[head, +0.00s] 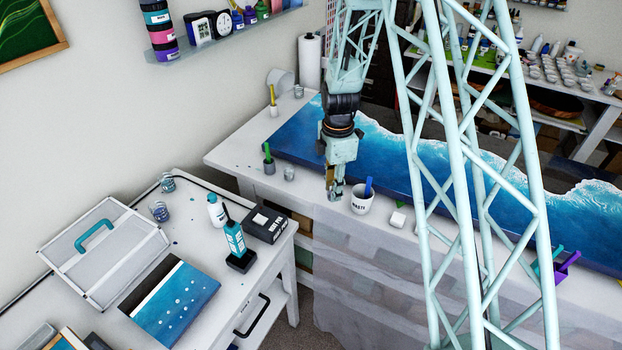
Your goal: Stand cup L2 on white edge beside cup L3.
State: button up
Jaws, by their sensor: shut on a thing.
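My gripper (334,193) points down above the white front edge (318,210) of the long table, just left of the white WASTE cup (361,202) with its blue stick. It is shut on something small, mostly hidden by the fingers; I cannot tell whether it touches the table. A cup with a green stick (268,165) stands on the white edge to the left, with a small clear cup (289,174) beside it. A cup with a yellow stick (273,107) stands farther back. No L2 or L3 label is readable.
A blue ocean resin panel (400,180) covers most of the table. A purple cup (567,267) and a green one stand far right. My lattice column hides part of the table.

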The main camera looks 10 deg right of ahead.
jog(key=w+a, duration=0.1)
jog(key=w, duration=0.3)
jog(key=w+a+p, duration=0.1)
jog(key=w+a, duration=0.1)
jog(key=w, duration=0.2)
jog(key=w+a+f+p, duration=0.1)
jog(key=w, duration=0.3)
jog(key=shift+w+a+f, duration=0.1)
jog(key=shift+a, duration=0.3)
jog(key=shift+f, duration=0.2)
jog(key=shift+f+p, duration=0.3)
jog(key=shift+f, duration=1.3)
jog(key=shift+f, duration=0.15)
jog(key=o, duration=0.8)
jog(key=shift+r, duration=0.25)
